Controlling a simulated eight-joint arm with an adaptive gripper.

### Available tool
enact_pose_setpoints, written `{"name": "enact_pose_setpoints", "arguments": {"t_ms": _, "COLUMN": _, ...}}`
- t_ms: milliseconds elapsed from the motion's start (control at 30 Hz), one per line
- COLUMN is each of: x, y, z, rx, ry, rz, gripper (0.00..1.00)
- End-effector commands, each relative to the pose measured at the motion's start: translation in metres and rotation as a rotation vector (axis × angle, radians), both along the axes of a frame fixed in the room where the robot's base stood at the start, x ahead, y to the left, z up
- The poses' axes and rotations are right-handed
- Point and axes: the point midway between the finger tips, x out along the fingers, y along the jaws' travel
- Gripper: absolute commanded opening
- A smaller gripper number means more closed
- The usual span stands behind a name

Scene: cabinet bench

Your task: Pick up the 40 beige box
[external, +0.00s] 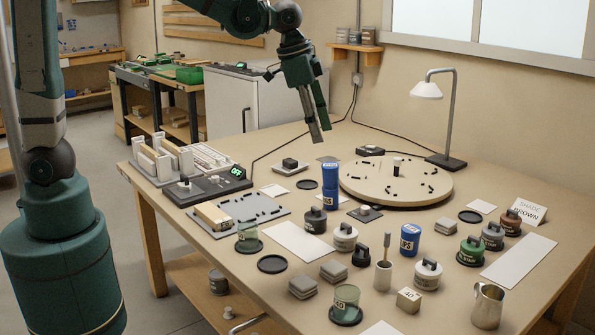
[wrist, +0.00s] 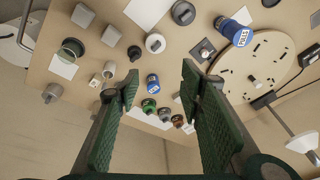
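The beige box marked 40 (external: 409,299) sits upright on the bench near its front edge, between a jar with a brush and a metal jug. In the wrist view a small pale block (wrist: 95,80) beside the brush jar appears to be this box; its marking is too small to read there. My gripper (external: 320,136) is raised above the back of the bench, well away from the box. In the wrist view the two green fingers of my gripper (wrist: 160,72) stand apart with nothing between them.
Around the box stand the brush jar (external: 383,275), the metal jug (external: 488,306), a green glass (external: 346,304) and a lidded jar (external: 428,274). A blue can (external: 410,240) stands farther back. A round turntable (external: 380,190) and a lamp (external: 446,160) occupy the back right.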

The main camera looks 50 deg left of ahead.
Motion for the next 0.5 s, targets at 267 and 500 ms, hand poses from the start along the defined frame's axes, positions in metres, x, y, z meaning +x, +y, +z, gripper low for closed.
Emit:
{"name": "enact_pose_setpoints", "arguments": {"t_ms": 267, "x": 0.018, "y": -0.061, "z": -0.029, "rx": 0.035, "ry": 0.036, "rz": -0.118, "gripper": 0.38}}
{"name": "enact_pose_setpoints", "arguments": {"t_ms": 500, "x": 0.028, "y": -0.113, "z": -0.058, "rx": 0.064, "ry": 0.066, "rz": -0.220, "gripper": 0.38}}
